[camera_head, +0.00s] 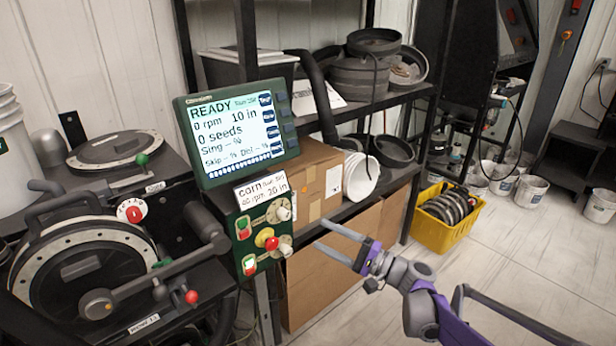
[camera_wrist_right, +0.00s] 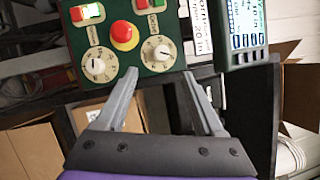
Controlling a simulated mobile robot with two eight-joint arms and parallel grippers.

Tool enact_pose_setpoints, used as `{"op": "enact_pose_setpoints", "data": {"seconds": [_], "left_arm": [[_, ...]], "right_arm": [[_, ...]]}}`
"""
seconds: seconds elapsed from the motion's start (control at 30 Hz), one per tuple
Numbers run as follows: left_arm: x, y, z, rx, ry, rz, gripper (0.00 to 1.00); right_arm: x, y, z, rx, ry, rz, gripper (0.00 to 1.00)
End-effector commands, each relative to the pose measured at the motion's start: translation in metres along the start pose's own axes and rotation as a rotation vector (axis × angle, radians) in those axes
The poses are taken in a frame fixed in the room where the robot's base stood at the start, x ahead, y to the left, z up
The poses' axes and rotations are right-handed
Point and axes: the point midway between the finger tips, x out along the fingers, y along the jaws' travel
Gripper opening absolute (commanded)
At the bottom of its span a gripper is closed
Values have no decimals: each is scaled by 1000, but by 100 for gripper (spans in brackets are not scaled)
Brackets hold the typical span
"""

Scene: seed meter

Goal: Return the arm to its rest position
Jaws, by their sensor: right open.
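My right gripper (camera_head: 336,243) reaches in from the lower right of the head view, with its purple and grey arm behind it. Its two fingers point left toward the green control panel (camera_head: 262,213) and stand apart. In the right wrist view the open fingers (camera_wrist_right: 165,95) have nothing between them, and the panel (camera_wrist_right: 155,65) with its red and yellow button (camera_wrist_right: 124,36) and dials lies beyond the tips. In the head view the tips are to the right of the panel, apart from it. My left gripper is not in view.
A seed monitor screen (camera_head: 238,130) reads READY, 0 rpm and 0 seeds. A seed meter (camera_head: 85,265) stands at the left. Shelves with cardboard boxes (camera_head: 318,185) stand behind the gripper. A yellow crate (camera_head: 440,232) sits on the floor. The floor (camera_head: 530,265) at the right is mostly clear.

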Motion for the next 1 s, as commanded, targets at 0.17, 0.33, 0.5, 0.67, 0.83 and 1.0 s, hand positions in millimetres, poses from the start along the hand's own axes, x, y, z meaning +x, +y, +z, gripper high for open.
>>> {"op": "enact_pose_setpoints", "data": {"seconds": [0.17,0.33,0.5,0.67,0.83,1.0], "left_arm": [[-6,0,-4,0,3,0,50],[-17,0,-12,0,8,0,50],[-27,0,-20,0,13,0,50],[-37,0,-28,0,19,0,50],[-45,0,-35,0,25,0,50],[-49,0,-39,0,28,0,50]], "right_arm": [[3,10,38,-57,4,169,70],[-20,42,101,-196,13,500,70],[-75,74,154,-380,22,835,70],[-143,96,188,-585,27,1130,70],[-210,107,207,-799,28,1381,70],[-248,109,211,-934,27,1520,70]]}}
